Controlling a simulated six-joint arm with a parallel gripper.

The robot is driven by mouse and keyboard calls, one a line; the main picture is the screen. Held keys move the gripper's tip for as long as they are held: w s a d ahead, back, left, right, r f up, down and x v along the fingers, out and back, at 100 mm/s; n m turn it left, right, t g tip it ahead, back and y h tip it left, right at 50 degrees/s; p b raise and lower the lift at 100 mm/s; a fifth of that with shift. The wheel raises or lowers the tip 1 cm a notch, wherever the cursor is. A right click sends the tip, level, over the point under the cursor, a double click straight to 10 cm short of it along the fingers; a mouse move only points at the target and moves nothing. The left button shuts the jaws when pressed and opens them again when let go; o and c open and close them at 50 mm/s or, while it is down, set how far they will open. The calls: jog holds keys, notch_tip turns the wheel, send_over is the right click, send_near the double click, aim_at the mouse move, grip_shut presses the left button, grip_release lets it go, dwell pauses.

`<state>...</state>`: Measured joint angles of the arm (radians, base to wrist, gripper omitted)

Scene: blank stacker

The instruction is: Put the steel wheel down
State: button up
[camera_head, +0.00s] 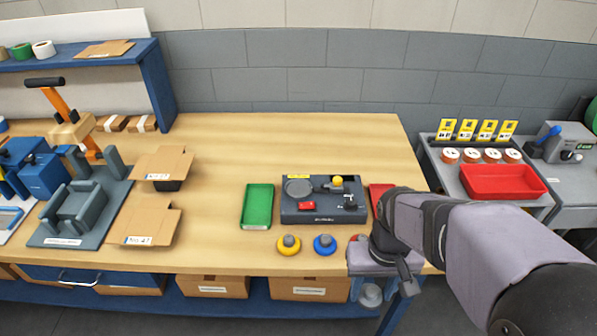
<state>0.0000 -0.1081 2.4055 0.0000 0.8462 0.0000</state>
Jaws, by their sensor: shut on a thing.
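My gripper (371,292) is at the front edge of the wooden table, in front of the red tray. It is shut on a grey round piece, seemingly the steel wheel (371,296), which hangs below the gripper body, just in front of the table edge. The dark grey station (320,213) stands behind and to the left, with a round grey plate, a yellow knob and a red button on top. A green tray (257,206) is left of it. A red tray (380,194) is right of it, partly hidden by my arm.
Yellow (289,245) and blue (324,245) round pieces lie in front of the station; a red one (356,238) is partly behind my gripper. Cardboard pieces (145,222) and a grey fixture (83,212) stand left. Bare table lies between cardboard and green tray. A side bench holds a red bin (503,183).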

jog(key=w+r+p, duration=0.7)
jog(key=r+p, duration=0.2)
jog(key=p, duration=0.2)
notch_tip(320, 180, up, 4)
jog(key=n+b, duration=0.1)
send_over(298, 189)
jog(key=shift+r, duration=0.2)
jog(key=shift+s+f+p, duration=0.1)
jog(key=shift+f+p, duration=1.45)
jog(key=shift+f, duration=3.45)
